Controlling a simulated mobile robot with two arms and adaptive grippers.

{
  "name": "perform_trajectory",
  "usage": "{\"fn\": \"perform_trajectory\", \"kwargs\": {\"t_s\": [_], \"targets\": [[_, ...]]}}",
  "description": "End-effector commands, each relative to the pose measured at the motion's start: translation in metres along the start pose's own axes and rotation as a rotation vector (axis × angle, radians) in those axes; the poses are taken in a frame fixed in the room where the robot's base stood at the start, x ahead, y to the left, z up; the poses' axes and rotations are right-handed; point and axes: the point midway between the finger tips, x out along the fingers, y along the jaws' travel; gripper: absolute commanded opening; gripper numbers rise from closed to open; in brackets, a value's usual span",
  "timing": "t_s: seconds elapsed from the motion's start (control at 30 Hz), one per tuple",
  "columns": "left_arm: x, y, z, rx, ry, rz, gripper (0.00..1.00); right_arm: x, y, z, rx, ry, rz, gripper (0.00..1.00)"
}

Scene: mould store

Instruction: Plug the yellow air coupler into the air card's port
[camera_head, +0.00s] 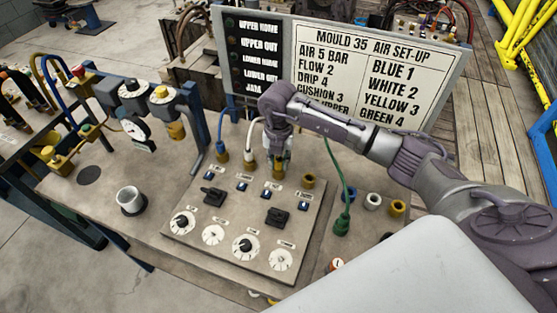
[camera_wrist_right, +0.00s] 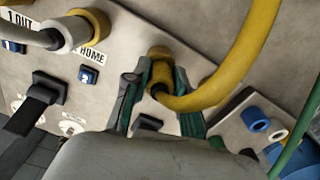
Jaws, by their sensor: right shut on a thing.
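My right gripper (camera_head: 278,160) is shut on the yellow air coupler (camera_wrist_right: 162,74), whose yellow hose (camera_wrist_right: 235,65) arcs up and to the right in the right wrist view. In that view the gripper (camera_wrist_right: 158,105) has a green-edged finger on each side of the coupler. In the head view it is over the third place in the port row of the air card (camera_head: 245,222). The fingers and coupler cover that port, so I cannot tell whether the coupler is fully seated. My left gripper is not in view.
The blue coupler (camera_head: 222,155) and white coupler (camera_head: 249,158) stand in the row to the left. A bare brass port (camera_head: 308,181) is on the right. A green coupler (camera_head: 342,225) is beside the card. The set-up board (camera_head: 345,65) stands behind, near my arm.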

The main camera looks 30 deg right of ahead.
Motion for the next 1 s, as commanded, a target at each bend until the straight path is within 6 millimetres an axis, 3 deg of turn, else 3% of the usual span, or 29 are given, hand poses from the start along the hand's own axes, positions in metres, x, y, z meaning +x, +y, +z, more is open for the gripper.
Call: {"fn": "perform_trajectory", "kwargs": {"t_s": [0.2, 0.23, 0.4, 0.6, 0.73, 1.0], "targets": [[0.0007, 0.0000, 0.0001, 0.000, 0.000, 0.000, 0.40, 0.0014, -0.0003, -0.0003, 0.000, 0.001, -0.001, 0.00], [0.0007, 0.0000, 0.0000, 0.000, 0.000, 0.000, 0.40, 0.0013, -0.0002, -0.0002, 0.000, 0.001, -0.001, 0.29], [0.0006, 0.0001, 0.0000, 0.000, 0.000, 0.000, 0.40, 0.0011, -0.0002, -0.0002, 0.000, 0.001, -0.001, 0.55], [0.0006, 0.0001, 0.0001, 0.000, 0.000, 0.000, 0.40, 0.0010, -0.0001, -0.0001, 0.000, 0.000, -0.001, 0.55], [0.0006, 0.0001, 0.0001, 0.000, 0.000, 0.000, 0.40, 0.0011, -0.0002, -0.0002, 0.000, 0.001, -0.001, 0.75], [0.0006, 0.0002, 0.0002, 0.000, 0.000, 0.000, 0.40, 0.0011, -0.0002, -0.0002, 0.000, 0.001, -0.001, 0.76]]}}
